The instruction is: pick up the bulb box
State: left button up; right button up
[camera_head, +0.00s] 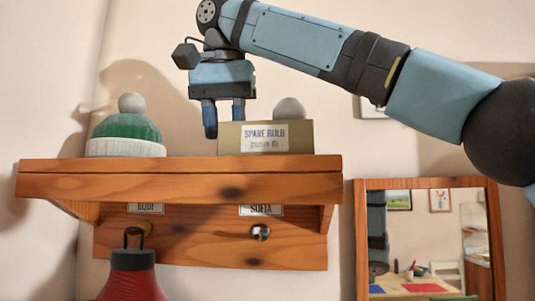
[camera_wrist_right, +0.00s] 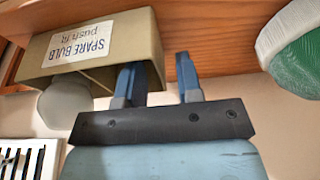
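The bulb box (camera_head: 227,138) is a tan open-topped box labelled "SPARE BULB push fit", standing on the wooden shelf (camera_head: 60,180). A pale round bulb (camera_head: 289,109) sticks out of its right part. My right gripper (camera_head: 225,125) points down at the box's left end, fingers apart. One finger is outside the left wall; the other goes down behind the front wall, its tip hidden. In the right wrist view the box (camera_wrist_right: 145,45) shows one finger in its opening and one beyond its wall, with a gap; the gripper (camera_wrist_right: 158,72) holds nothing. My left gripper is not in view.
A green and white knit hat (camera_head: 125,135) with a pompom sits on the shelf, left of the gripper. Below are name labels, hooks and a red lantern-like object (camera_head: 133,275). A wood-framed mirror (camera_head: 425,240) hangs at the right. Shelf between hat and box is clear.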

jog(key=x, duration=0.2)
jog(key=shift+w+d+f, duration=0.1)
jog(key=shift+w+f, duration=0.2)
jog(key=shift+w, duration=0.05)
jog(key=shift+s+r, duration=0.1)
jog(key=shift+s, duration=0.15)
grip_shut()
